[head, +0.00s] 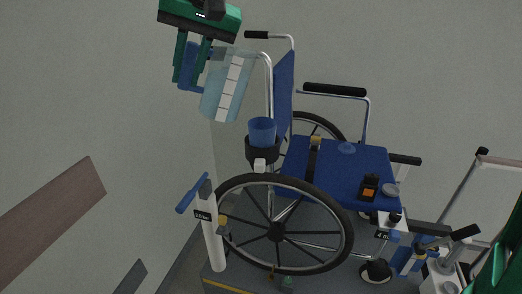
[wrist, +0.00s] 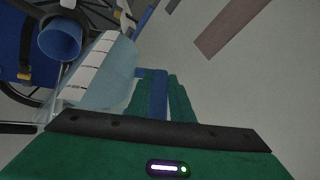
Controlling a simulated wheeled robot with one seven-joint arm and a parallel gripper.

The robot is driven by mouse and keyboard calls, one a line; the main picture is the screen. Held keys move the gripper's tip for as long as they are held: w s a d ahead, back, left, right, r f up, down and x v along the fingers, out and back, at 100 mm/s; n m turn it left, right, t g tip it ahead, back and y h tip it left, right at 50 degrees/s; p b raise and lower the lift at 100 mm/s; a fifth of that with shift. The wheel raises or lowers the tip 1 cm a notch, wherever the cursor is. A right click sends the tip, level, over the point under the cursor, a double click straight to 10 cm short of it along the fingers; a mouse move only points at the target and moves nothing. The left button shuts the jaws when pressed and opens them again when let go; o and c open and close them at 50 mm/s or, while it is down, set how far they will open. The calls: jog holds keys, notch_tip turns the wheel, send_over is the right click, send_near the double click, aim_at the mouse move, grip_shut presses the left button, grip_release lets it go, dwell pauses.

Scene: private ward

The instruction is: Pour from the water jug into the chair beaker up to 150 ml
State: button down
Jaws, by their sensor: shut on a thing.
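The water jug (head: 222,98) is light blue and see-through, with a white marked strip down its side and a blue handle. My gripper (head: 190,82) is shut on the handle. The jug hangs tilted in the air, above and to the left of the chair beaker. The chair beaker (head: 262,131) is a blue cup standing upright in a black holder on the wheelchair. In the wrist view the jug (wrist: 98,75) lies beside the beaker (wrist: 62,38), whose open mouth shows. I see no stream of water, and I cannot read the level in either vessel.
The wheelchair (head: 345,172) has a blue seat with a small black and orange device (head: 369,187) and a round grey item (head: 391,190) on it. A white post with a blue handle (head: 193,194) stands left of the large wheel. Free floor lies to the left.

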jog(key=shift+r, duration=0.15)
jog(key=shift+r+y, duration=0.2)
jog(key=shift+y, duration=0.1)
jog(key=shift+r, duration=0.2)
jog(key=shift+a+r+y, duration=0.1)
jog(key=shift+r+y, duration=0.15)
jog(key=shift+y, duration=0.25)
dwell(0.4)
jog(key=shift+r+y, duration=0.2)
jog(key=shift+y, duration=0.1)
dwell(0.3)
jog(key=shift+r+m, duration=0.15)
jog(key=shift+m, duration=0.15)
jog(key=shift+y, duration=0.4)
jog(key=shift+r, duration=0.2)
